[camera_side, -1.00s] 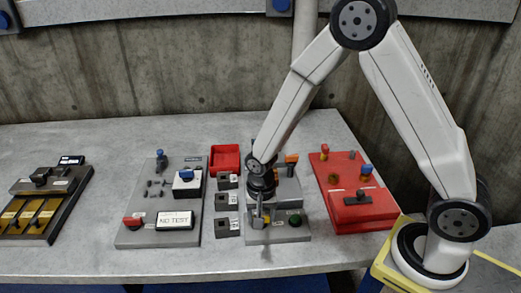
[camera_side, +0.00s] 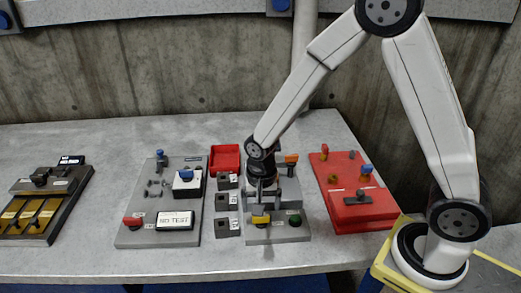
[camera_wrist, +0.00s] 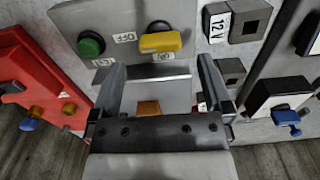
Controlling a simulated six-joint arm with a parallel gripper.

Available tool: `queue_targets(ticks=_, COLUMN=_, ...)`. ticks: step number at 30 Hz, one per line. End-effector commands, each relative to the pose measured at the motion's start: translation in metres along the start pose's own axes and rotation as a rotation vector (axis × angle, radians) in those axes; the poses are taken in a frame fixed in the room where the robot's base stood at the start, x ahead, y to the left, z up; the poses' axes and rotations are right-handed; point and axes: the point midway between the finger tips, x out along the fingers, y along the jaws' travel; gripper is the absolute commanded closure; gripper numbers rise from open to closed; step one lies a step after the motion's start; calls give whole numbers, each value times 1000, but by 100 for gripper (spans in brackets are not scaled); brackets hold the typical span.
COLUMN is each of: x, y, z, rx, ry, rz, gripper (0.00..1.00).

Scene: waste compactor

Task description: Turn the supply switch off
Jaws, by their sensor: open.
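A yellow-handled switch (camera_side: 261,218) sits on the front of the grey panel (camera_side: 285,237) in the middle of the bench. It also shows in the wrist view (camera_wrist: 160,42), with its bar lying across the picture and its left end near an OFF label (camera_wrist: 124,37). I take it for the supply switch. My gripper (camera_side: 262,197) points down just above and behind this handle in the side view. In the wrist view my gripper (camera_wrist: 162,67) is open, with nothing between its fingers; the yellow handle lies beyond the fingertips, apart from them.
A green button (camera_side: 294,219) is beside the switch. An orange part (camera_side: 291,160) is behind, and a red box (camera_side: 358,211) with knobs is on the right. A display (camera_side: 175,221) reads NO TEST.

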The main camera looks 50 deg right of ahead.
Motion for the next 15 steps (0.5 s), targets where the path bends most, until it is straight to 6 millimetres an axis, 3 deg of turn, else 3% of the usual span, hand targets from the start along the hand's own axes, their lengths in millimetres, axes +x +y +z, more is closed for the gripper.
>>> queue_targets(ticks=6, x=-24, y=0, z=0, rx=1, ry=1, rz=-2, gripper=0)
queue_targets(ticks=15, x=-38, y=0, z=0, rx=1, ry=-1, rz=0, gripper=0)
